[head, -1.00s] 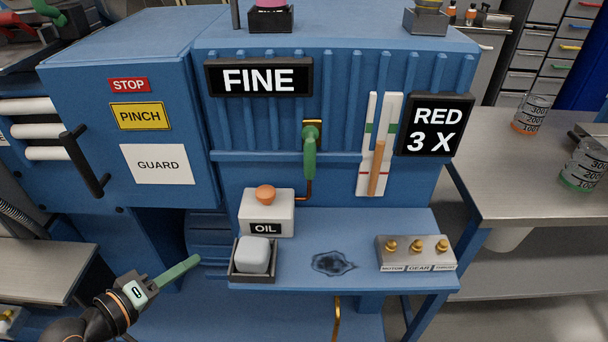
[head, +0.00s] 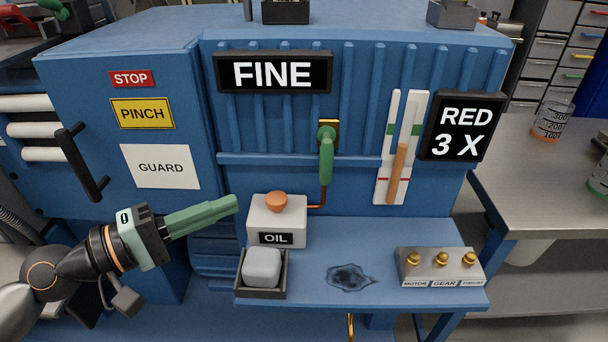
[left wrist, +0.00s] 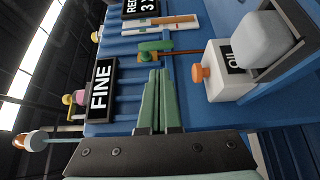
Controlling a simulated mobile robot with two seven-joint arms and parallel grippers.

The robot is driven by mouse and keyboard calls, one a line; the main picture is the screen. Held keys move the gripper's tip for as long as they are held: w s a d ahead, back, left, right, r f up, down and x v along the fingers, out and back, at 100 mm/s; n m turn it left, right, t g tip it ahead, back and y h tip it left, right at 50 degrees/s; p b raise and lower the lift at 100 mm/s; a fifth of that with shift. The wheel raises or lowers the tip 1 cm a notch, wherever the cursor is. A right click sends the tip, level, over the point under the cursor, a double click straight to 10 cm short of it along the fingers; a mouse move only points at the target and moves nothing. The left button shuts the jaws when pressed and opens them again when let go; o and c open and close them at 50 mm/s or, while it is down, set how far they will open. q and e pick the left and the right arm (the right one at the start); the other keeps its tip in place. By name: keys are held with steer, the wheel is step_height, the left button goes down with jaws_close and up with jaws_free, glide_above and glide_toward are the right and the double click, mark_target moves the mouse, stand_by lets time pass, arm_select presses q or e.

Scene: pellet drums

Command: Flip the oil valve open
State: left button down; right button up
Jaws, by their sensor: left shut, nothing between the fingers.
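The oil valve's green lever (head: 327,160) hangs straight down from its brass mount on the blue machine's front. A copper pipe runs from its lower end toward the white OIL box (head: 276,222) with an orange knob on top. The lever also shows in the left wrist view (left wrist: 156,45), beyond my fingertips. My left gripper (head: 236,204) is shut and empty, left of the OIL box and apart from the lever. Its green fingers lie together in the left wrist view (left wrist: 157,72). My right gripper is not in view.
Below the valve, a blue shelf (head: 330,250) carries a grey block in a black tray (head: 262,290), a dark oil stain (head: 350,277) and a switch box with brass knobs (head: 440,267). Two gauges (head: 398,150) stand right of the valve. Left is the guard panel with a black handle (head: 82,162).

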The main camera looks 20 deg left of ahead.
arm_select(q)
steer(key=shift+w, duration=0.1)
steer(key=p, duration=0.4)
glide_toward(326, 157)
step_height(326, 157, down, 2)
steer(key=x, duration=0.1)
steer(key=p+x, duration=0.1)
steer(key=x, duration=0.1)
steer(key=p+x, duration=0.1)
steer(key=x, duration=0.1)
steer(key=shift+w+a+f, duration=0.25)
steer(key=shift+a+f, duration=0.1)
steer(key=shift+a, duration=0.05)
steer(key=shift+x, duration=0.75)
steer(key=shift+f, duration=0.15)
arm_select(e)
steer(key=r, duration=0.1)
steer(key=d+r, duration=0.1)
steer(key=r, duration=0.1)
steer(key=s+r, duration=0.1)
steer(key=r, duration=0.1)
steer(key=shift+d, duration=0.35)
